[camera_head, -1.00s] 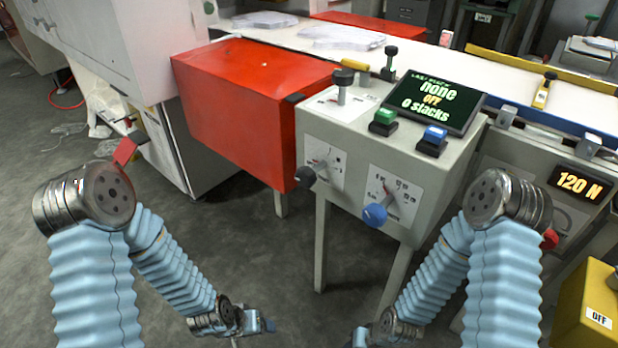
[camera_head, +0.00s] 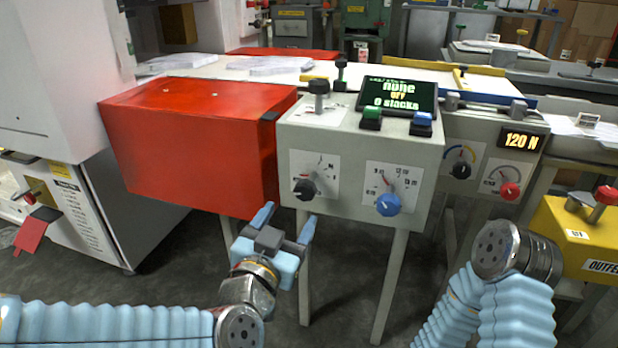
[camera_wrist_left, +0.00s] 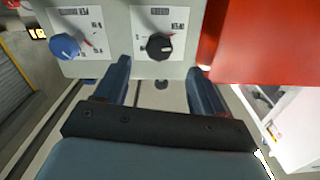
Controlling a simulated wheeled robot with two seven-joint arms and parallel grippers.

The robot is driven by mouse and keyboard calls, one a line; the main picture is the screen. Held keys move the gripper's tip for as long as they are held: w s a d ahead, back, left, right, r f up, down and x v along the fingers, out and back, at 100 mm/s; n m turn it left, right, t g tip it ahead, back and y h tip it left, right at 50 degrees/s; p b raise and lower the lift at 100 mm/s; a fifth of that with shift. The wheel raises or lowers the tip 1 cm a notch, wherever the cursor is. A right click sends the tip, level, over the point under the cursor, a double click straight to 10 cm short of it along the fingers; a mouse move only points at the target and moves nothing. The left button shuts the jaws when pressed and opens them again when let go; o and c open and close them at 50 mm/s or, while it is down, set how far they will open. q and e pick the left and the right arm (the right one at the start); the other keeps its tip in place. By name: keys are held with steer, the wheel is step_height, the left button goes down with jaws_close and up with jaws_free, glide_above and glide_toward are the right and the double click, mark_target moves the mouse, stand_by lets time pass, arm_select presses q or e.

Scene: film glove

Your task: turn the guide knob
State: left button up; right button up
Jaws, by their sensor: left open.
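A grey control box (camera_head: 430,165) carries a black knob (camera_head: 302,190) and a blue knob (camera_head: 387,204) on its front face, each over a white dial plate. No readable label shows which is the guide knob. My left gripper (camera_head: 285,222) is open and empty, just below and in front of the black knob. In the left wrist view the black knob (camera_wrist_left: 160,46) lies just beyond the gap between the open fingertips (camera_wrist_left: 160,70), apart from them. The blue knob (camera_wrist_left: 65,46) is off to the left there. My right gripper is out of view.
A screen (camera_head: 408,97) reads none, OFF, 0 stacks; green (camera_head: 370,118) and blue (camera_head: 421,123) buttons sit before it. A red cover (camera_head: 200,140) adjoins the box's left. A side panel has another black knob (camera_head: 461,170) and a red knob (camera_head: 510,191).

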mark_target(308, 185)
arm_select(q)
steer(key=x, duration=1.1)
steer(key=shift+w+d+f+b, duration=0.1)
steer(key=shift+w+b, duration=0.2)
steer(key=shift+b, duration=0.05)
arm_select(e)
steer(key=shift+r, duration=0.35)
arm_select(q)
steer(key=c, duration=1)
steer(key=shift+c, duration=0.2)
